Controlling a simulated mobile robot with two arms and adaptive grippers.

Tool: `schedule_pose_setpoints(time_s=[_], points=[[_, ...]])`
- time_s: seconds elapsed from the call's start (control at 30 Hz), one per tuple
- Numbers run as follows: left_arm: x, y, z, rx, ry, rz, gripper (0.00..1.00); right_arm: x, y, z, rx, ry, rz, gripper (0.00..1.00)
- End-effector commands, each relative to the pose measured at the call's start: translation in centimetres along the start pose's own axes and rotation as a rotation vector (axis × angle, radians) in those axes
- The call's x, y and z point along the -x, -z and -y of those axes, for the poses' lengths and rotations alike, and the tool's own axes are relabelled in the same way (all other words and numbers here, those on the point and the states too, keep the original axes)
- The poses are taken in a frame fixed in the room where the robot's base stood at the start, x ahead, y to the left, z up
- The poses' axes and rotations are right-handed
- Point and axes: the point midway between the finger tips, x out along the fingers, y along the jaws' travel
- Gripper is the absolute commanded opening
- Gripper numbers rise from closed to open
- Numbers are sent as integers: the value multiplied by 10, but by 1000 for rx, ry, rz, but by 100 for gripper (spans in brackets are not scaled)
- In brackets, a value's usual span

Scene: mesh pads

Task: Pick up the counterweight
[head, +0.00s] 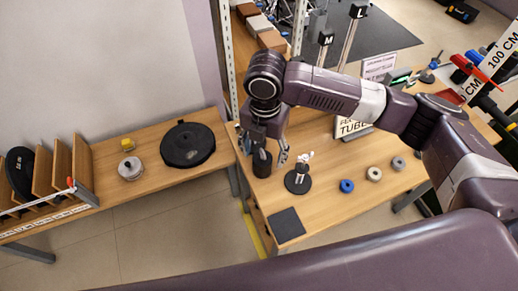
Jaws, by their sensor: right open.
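My right gripper (263,150) reaches down over the near left part of the right-hand table (320,205). It is open, its fingers apart above and beside a short dark cylinder (262,164) that stands on the table. This cylinder looks like the counterweight, but I read no label on it. The gripper hides its upper part, and I cannot tell whether the fingers touch it. My left gripper is not in view.
A small figure on a round black base (298,182) stands close right of the gripper. A dark square pad (286,225) lies nearer. A blue ring (347,186) and grey rings sit to the right. The left bench holds a black disc (187,144) and a silver weight (131,168).

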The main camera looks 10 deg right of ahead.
Motion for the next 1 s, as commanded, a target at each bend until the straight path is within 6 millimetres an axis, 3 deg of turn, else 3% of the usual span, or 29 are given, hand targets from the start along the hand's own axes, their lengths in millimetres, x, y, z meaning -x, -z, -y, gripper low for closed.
schedule_pose_setpoints(time_s=[0.43,0.67,0.9,1.0], points=[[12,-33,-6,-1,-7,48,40,-46,-5,-3,-2,4,-2,59],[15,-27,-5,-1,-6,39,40,-75,-7,-4,0,3,1,59],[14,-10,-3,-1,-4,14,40,-78,-7,-5,2,0,1,59],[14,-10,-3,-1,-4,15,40,-78,-7,-5,1,1,1,51]])
